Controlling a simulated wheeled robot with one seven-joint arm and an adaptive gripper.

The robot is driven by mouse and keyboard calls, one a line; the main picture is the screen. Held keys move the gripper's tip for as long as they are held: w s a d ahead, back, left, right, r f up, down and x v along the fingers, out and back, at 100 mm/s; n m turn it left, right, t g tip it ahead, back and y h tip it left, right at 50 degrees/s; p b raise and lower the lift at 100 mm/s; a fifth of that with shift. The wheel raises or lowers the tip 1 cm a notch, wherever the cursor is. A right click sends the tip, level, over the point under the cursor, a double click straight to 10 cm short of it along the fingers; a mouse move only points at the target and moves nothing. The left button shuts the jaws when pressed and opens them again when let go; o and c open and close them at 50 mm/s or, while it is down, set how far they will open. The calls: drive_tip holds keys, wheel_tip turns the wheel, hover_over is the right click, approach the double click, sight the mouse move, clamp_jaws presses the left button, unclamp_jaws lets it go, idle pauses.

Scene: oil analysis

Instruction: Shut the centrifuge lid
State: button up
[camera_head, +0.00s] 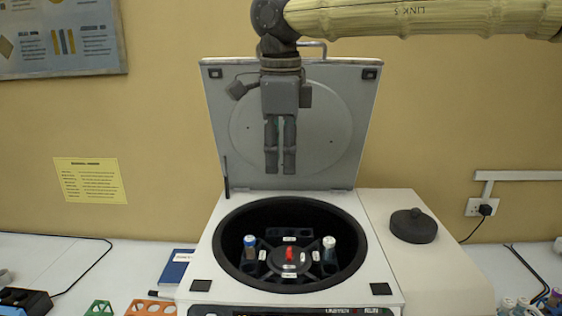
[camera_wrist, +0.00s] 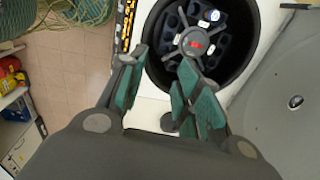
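The white centrifuge (camera_head: 365,235) stands on the bench with its grey lid (camera_head: 345,110) raised nearly upright at the back. A handle (camera_head: 318,46) shows at the lid's top edge, partly behind my arm. In the open bowl are a dark rotor with a red knob (camera_head: 289,254), a blue-capped tube (camera_head: 249,246) and a white-capped tube (camera_head: 328,246). My gripper (camera_head: 280,172) points down in front of the lid, above the bowl, and holds nothing. In the wrist view its fingers (camera_wrist: 163,58) are apart, with the lid (camera_wrist: 285,85) at the right and the red knob (camera_wrist: 196,46) beyond the fingers.
Orange (camera_head: 152,308) and green (camera_head: 99,308) racks and a blue book (camera_head: 176,267) lie to the left. A socket with a plug (camera_head: 485,208) is on the wall at right.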

wheel_tip(320, 180, up, 10)
drive_tip(key=s, duration=0.1)
drive_tip(key=shift+r, duration=0.15)
